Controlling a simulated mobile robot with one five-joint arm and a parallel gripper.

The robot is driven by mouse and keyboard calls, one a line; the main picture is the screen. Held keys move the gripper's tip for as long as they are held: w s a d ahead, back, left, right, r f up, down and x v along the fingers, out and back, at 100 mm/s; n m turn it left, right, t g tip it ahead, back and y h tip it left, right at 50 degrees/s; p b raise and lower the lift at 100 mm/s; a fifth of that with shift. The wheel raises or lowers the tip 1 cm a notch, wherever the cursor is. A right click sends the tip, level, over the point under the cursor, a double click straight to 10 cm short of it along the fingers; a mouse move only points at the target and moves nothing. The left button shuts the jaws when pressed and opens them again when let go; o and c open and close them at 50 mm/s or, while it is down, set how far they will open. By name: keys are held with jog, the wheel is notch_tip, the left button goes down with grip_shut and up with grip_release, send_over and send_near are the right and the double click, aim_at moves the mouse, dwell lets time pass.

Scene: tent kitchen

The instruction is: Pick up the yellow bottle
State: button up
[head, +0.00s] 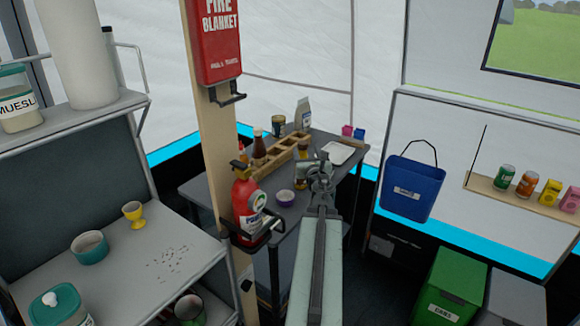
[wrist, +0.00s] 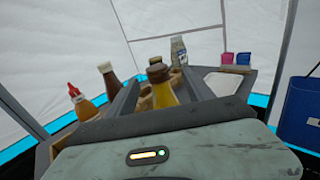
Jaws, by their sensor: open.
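The yellow bottle (wrist: 164,96) with a dark cap stands upright in the wrist view, between the two fingers of my gripper (wrist: 161,78). The fingers are apart, with a visible gap on at least the left side of the bottle. I cannot tell how far ahead of the fingertips it stands. In the head view my gripper (head: 319,170) is over the dark table (head: 322,198), near the wooden tray. What looks like the bottle's top (head: 303,151) shows just behind it; the rest is mostly hidden.
A brown sauce bottle (wrist: 113,84) and a red-capped bottle (wrist: 85,107) stand left of my gripper. A post with a fire extinguisher (head: 247,208) stands left of my arm.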

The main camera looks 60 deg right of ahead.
aim_at(301, 142)
jog(key=shift+w, duration=0.4)
jog(key=shift+x, duration=3.95)
jog(key=shift+s, duration=0.1)
grip_shut()
